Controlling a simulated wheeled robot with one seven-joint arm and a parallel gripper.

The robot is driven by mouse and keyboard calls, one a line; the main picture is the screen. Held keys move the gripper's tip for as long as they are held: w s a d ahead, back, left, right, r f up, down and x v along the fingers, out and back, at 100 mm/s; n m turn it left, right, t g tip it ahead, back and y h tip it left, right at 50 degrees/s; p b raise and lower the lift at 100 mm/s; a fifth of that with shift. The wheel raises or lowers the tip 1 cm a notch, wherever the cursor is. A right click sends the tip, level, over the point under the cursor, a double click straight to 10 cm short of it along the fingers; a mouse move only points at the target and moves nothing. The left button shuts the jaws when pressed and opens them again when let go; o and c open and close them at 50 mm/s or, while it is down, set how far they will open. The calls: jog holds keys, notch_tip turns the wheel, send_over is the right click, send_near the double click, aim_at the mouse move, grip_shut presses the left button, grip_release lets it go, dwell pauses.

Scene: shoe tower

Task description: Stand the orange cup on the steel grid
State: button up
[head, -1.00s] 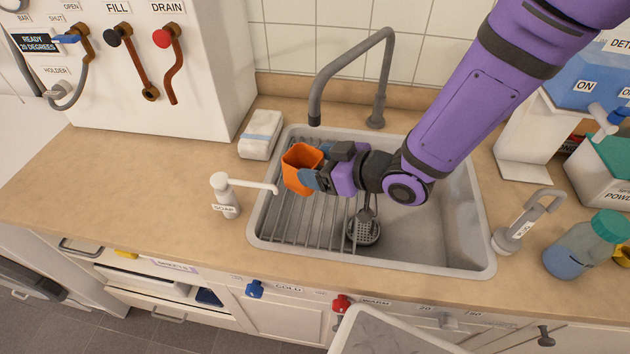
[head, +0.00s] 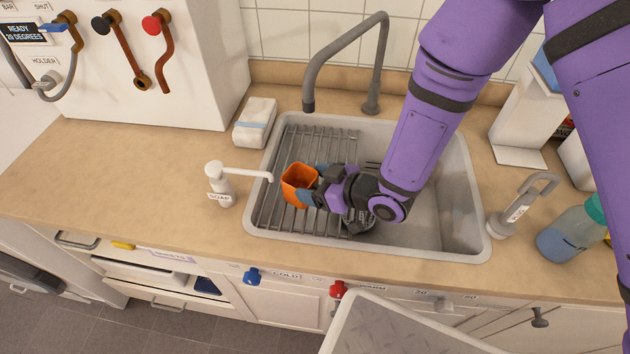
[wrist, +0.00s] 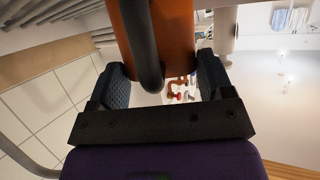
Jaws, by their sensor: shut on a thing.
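The orange cup (head: 296,187) is at the left side of the sink, over the steel grid (head: 275,219), with its opening facing up and slightly tilted. My gripper (head: 309,194) is shut on the cup from its right side. In the wrist view the cup (wrist: 176,28) fills the space between the blue fingertips (wrist: 165,82), with a dark faucet-like curve or handle in front of it. The cup's underside is hidden, so I cannot tell whether it touches the grid bars.
The sink (head: 453,190) has a bare basin on the right. A grey faucet (head: 345,52) arches behind the cup. A soap dispenser (head: 220,187) reaches its white spout toward the sink's left rim. A white wrapped block (head: 255,122) lies behind left. A strainer partly shows below my gripper.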

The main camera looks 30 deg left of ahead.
jog(key=shift+f, duration=0.1)
jog(key=o, duration=1.1)
jog(key=shift+o, duration=0.2)
jog(key=shift+d+r, duration=0.1)
jog(key=shift+r, duration=0.1)
jog(key=w+v, duration=0.1)
jog(key=v, duration=1)
jog(key=shift+s+d+r, duration=0.15)
jog(key=shift+s+d, duration=0.2)
jog(key=shift+s, duration=0.15)
